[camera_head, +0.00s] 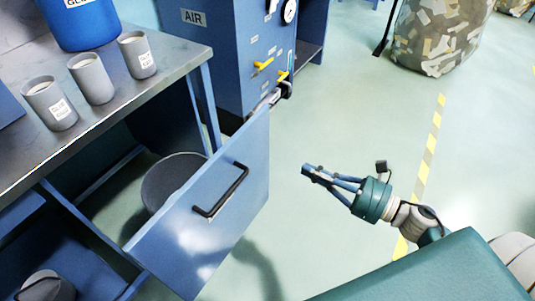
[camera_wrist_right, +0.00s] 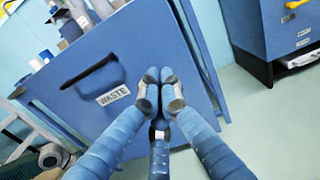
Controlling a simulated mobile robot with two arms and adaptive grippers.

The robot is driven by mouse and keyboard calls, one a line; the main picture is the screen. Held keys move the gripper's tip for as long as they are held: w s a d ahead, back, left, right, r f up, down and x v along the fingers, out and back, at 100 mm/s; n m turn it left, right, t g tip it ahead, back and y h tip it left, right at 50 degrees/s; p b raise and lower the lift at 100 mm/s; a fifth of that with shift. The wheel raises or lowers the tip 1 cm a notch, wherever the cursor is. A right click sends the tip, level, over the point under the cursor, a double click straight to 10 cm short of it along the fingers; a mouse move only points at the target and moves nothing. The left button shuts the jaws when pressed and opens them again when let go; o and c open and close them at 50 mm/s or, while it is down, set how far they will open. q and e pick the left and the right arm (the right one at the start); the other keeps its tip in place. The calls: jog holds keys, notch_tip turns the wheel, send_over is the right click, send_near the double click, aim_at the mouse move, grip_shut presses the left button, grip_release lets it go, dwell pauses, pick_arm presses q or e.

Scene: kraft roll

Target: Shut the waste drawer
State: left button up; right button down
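The waste drawer (camera_head: 195,245) is pulled out from under the bench. It has a blue front and a black bar handle (camera_head: 220,192). A grey round bin (camera_head: 165,180) shows behind its front. In the right wrist view the drawer front (camera_wrist_right: 130,50) carries a WASTE label (camera_wrist_right: 113,96) below the handle (camera_wrist_right: 91,72). My right gripper (camera_head: 306,171) is to the right of the drawer front in the head view, apart from it in the picture. Its fingertips (camera_wrist_right: 160,82) are together with nothing between them, in front of the panel, right of the handle. My left gripper is not in view.
The metal bench (camera_head: 110,105) holds grey cups (camera_head: 92,80) and a blue container (camera_head: 80,22). A blue cabinet (camera_head: 225,50) with yellow valve handles stands behind the drawer. A patterned sack (camera_head: 440,35) stands at the back right. The floor right of the drawer is clear.

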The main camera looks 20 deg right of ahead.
aim_at(259, 146)
jog(key=p+x, duration=0.1)
jog(key=x, duration=1)
jog(key=shift+w+r, duration=0.1)
jog(key=shift+w, duration=0.1)
jog(key=shift+w+a, duration=0.5)
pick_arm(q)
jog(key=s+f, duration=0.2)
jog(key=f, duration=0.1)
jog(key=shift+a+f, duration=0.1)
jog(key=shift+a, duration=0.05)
pick_arm(e)
jog(key=shift+w+a, duration=0.35)
jog(key=shift+w, duration=0.1)
pick_arm(q)
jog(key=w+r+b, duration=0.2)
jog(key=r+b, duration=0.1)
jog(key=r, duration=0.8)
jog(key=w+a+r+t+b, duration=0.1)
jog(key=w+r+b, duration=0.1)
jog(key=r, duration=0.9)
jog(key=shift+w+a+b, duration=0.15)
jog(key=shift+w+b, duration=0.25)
jog(key=shift+b, duration=0.45)
pick_arm(e)
jog(key=x, duration=2.8)
jog(key=shift+w+r, duration=0.15)
jog(key=shift+w, duration=0.05)
